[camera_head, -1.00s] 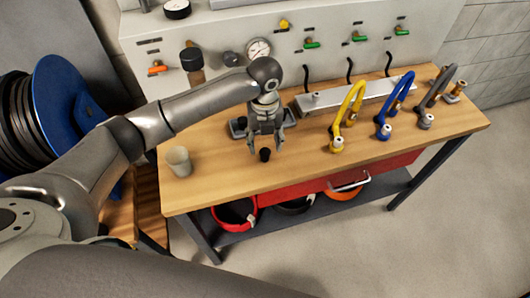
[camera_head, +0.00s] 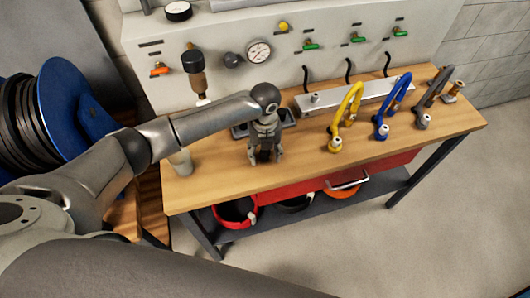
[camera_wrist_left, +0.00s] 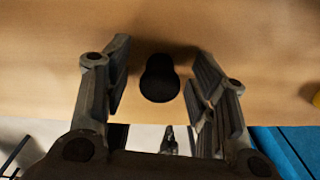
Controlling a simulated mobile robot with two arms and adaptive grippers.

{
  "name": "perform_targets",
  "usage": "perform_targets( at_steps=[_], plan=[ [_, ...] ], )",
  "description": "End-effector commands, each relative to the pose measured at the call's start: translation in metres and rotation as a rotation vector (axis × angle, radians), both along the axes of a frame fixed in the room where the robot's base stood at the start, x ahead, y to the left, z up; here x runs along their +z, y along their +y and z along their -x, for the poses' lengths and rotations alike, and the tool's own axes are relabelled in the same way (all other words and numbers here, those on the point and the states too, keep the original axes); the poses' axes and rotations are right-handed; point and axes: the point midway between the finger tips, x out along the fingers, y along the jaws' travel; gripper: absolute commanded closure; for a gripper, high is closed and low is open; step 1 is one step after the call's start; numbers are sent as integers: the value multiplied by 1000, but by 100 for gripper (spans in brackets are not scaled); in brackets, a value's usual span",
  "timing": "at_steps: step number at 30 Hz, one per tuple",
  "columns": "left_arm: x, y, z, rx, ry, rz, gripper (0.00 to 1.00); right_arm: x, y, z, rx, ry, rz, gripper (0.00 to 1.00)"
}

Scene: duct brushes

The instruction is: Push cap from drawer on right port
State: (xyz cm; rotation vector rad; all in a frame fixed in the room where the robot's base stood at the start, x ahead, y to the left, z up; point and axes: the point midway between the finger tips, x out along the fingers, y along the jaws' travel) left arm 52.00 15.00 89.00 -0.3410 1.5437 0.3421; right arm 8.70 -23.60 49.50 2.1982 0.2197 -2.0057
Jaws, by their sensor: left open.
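A small black cap (camera_wrist_left: 160,78) stands on the wooden bench top. In the left wrist view it lies between the two fingers of my left gripper (camera_wrist_left: 160,95), with gaps on both sides. In the head view my left gripper (camera_head: 265,160) points down at the bench and is open around the cap, which is mostly hidden there. The red drawer (camera_head: 290,190) under the bench top has a pale handle; how far it is open I cannot tell. A silver manifold bar (camera_head: 355,96) lies at the back of the bench. My right gripper is out of view.
Yellow (camera_head: 350,103), blue (camera_head: 382,125) and grey (camera_head: 432,92) hoses stand right of the gripper. A dark tray (camera_head: 240,131) is behind it. A pale cup (camera_head: 180,163) is at the left, partly behind my arm. The bench front is clear.

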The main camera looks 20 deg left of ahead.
Motion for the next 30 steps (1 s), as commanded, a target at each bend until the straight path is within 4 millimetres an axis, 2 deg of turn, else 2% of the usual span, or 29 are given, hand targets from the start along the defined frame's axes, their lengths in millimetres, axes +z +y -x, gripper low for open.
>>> perform_targets(
  at_steps=[5, 6, 15, 16, 26, 30],
  plan=[
    [0, 0, 0, 0, 0, 0, 47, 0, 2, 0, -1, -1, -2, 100],
    [0, 0, 0, 0, 0, 0, 50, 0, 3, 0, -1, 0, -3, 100],
    [1, 0, 0, 1, 0, -1, 89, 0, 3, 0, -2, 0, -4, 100],
    [1, 0, 0, 1, 0, -1, 90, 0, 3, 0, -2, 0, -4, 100],
    [1, 0, 0, 1, -1, 0, 91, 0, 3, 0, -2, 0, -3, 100],
    [7, 1, -1, 1, -2, -1, 91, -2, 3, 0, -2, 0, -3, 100]
  ],
)
